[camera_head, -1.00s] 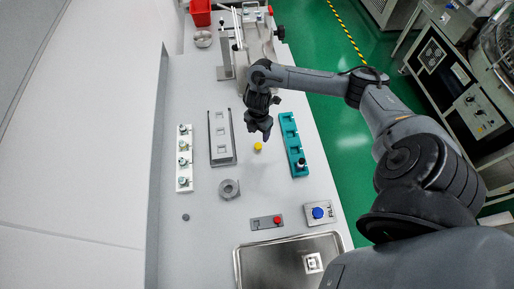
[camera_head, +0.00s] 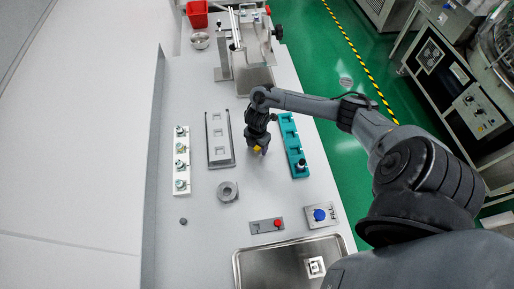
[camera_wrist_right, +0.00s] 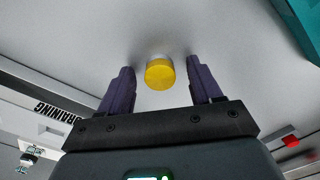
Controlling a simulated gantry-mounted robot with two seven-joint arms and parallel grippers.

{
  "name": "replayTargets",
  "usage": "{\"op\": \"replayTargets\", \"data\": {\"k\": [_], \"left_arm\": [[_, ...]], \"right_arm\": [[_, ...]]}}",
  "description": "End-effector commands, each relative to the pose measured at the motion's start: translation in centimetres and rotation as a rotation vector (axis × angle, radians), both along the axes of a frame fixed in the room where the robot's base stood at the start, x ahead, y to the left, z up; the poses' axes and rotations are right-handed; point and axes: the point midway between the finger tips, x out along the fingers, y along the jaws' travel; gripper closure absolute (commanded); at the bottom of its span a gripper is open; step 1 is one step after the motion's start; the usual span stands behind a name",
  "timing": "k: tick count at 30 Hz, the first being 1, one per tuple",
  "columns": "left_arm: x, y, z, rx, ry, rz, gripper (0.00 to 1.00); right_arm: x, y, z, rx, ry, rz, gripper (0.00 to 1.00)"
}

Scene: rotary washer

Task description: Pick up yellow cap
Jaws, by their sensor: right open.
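The yellow cap (camera_head: 257,149) stands on the light grey worktop between the grey slotted tray and the teal rack. In the right wrist view the yellow cap (camera_wrist_right: 159,73) is a short round piece with a pale far side. My right gripper (camera_head: 258,151) is directly over it and partly hides it in the head view. In the right wrist view my right gripper (camera_wrist_right: 162,80) is open, with one dark finger on each side of the cap and gaps between. My left gripper is not in view.
The teal rack (camera_head: 290,140) is close on the right, the grey slotted tray (camera_head: 231,163) on the left. A grey ring (camera_head: 228,191), a red-button box (camera_head: 267,226), a blue-button box (camera_head: 321,216) and a metal sink (camera_head: 240,262) are nearer.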

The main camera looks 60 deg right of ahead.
Motion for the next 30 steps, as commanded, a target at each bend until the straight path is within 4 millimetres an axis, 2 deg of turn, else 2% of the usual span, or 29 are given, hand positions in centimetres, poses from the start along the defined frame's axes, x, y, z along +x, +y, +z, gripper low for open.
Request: {"op": "replayTargets", "data": {"k": [8,19,30], "left_arm": [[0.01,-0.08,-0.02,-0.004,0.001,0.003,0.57],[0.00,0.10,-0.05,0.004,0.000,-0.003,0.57],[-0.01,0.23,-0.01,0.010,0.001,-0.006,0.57]], "right_arm": [[0.00,0.01,-0.22,0.000,0.000,0.001,0.37],[0.00,0.00,-0.20,0.000,0.000,0.001,0.93],[0.03,-0.02,0.16,0.000,-0.001,0.001,0.93]]}}
